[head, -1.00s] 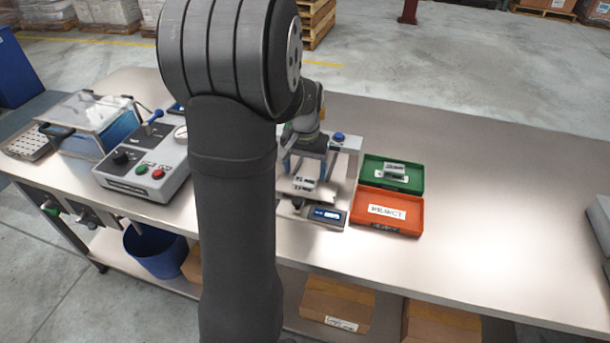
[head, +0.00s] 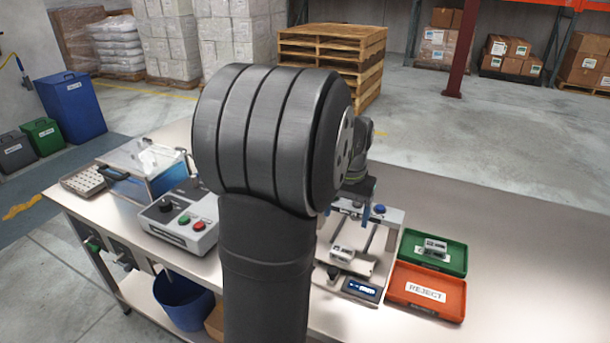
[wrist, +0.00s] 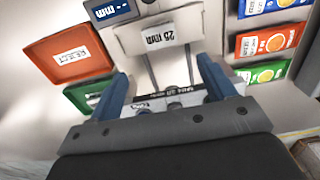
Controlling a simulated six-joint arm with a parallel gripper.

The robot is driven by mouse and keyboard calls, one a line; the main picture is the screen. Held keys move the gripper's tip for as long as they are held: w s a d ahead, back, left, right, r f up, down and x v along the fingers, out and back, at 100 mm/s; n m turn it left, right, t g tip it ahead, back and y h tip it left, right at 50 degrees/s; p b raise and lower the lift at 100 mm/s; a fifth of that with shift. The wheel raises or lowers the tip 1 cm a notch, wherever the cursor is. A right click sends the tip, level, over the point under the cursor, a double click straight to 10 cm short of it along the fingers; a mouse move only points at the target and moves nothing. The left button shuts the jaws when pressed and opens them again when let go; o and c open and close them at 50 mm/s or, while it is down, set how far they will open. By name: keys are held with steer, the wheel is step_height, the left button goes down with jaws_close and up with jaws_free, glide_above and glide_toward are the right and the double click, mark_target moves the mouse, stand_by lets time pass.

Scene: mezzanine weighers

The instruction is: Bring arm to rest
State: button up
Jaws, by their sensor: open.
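My gripper (wrist: 162,70) is open, with two blue fingers apart and nothing held between them in the wrist view. In the head view it is mostly hidden behind my own arm, above the back of a small weigher (head: 362,291) with a lit display. A small labelled block (head: 343,254) sits on the weigher's pan, apart from the gripper. In the wrist view, a pale face marked 25 mm (wrist: 160,38) lies beyond the fingertips.
A green tray (head: 458,265) holding a small block and a red REJECT tray (head: 440,308) stand right of the weigher. A control box (head: 190,225) and a clear-lidded case (head: 150,180) stand to the left. The bench at right is clear.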

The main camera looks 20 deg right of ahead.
mark_target(342, 250)
step_height(342, 250, down, 12)
steer(key=shift+f, duration=0.15)
steer(key=shift+r, duration=2.1)
